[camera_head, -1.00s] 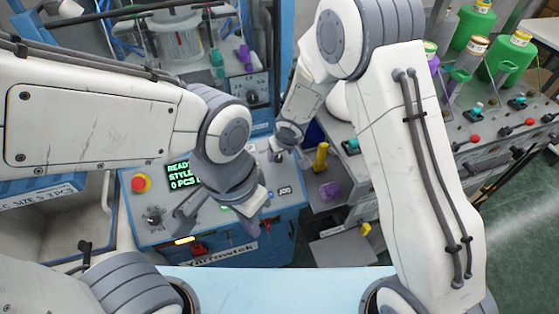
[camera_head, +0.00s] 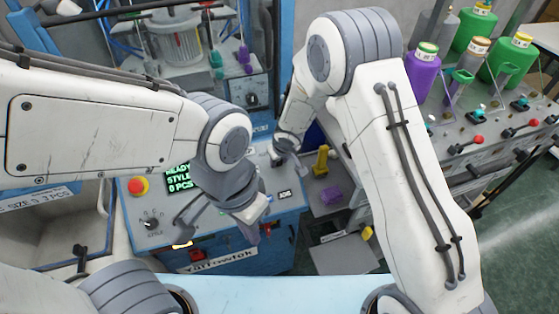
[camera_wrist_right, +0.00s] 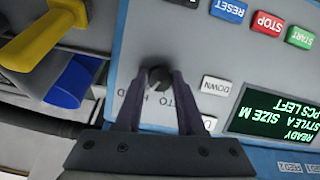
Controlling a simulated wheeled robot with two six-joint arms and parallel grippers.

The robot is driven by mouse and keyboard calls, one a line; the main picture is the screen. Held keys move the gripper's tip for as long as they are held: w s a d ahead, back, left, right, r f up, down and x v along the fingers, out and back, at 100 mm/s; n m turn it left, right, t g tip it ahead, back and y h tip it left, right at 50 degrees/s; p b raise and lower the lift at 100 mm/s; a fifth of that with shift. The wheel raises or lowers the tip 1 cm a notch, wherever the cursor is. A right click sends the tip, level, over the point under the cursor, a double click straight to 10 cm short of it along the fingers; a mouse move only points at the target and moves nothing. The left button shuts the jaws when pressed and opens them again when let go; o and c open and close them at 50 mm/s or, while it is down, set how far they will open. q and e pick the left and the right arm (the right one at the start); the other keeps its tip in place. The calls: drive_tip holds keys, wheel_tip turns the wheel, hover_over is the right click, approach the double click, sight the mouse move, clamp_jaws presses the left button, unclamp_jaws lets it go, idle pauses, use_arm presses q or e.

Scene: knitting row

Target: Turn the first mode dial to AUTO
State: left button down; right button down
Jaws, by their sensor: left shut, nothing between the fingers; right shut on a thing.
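The mode dial (camera_wrist_right: 159,78) is a small dark round knob on the grey control panel, in the right wrist view. My right gripper (camera_wrist_right: 155,88) is shut on it, one finger at each side. Partly covered lettering reading "TO" and "H" lies between the fingers; the dial's pointer direction cannot be made out. In the head view my right gripper (camera_head: 280,158) is at the panel's far right corner, and the dial is hidden there. My left gripper (camera_head: 250,236) is shut and empty over the panel's front right part.
The panel carries a red emergency button (camera_head: 138,186), a green-lettered display (camera_head: 178,180) and another selector knob (camera_head: 151,223). In the wrist view, DOWN (camera_wrist_right: 216,85) and STOP (camera_wrist_right: 268,23) buttons sit near the dial. A yellow-handled object (camera_head: 321,160) stands right of the panel.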

drive_tip(key=shift+f+n+b, duration=0.15)
drive_tip(key=shift+n+b, duration=0.35)
drive_tip(key=shift+b, duration=0.5)
drive_tip(key=n+h+b, duration=0.1)
drive_tip(key=n+b, duration=0.2)
drive_tip(key=b, duration=0.2)
drive_tip(key=n+t+h+b, duration=0.1)
drive_tip(key=n+b, duration=0.3)
drive_tip(key=b, duration=0.1)
drive_tip(key=shift+a+f, duration=0.1)
drive_tip(key=shift+a, duration=0.05)
drive_tip(key=shift+s+r+n+t+b, duration=0.15)
drive_tip(key=shift+n+t+b, duration=0.45)
drive_tip(key=shift+n+b, duration=1)
drive_tip(key=shift+r, duration=0.1)
drive_tip(key=c, duration=0.5)
unclamp_jaws()
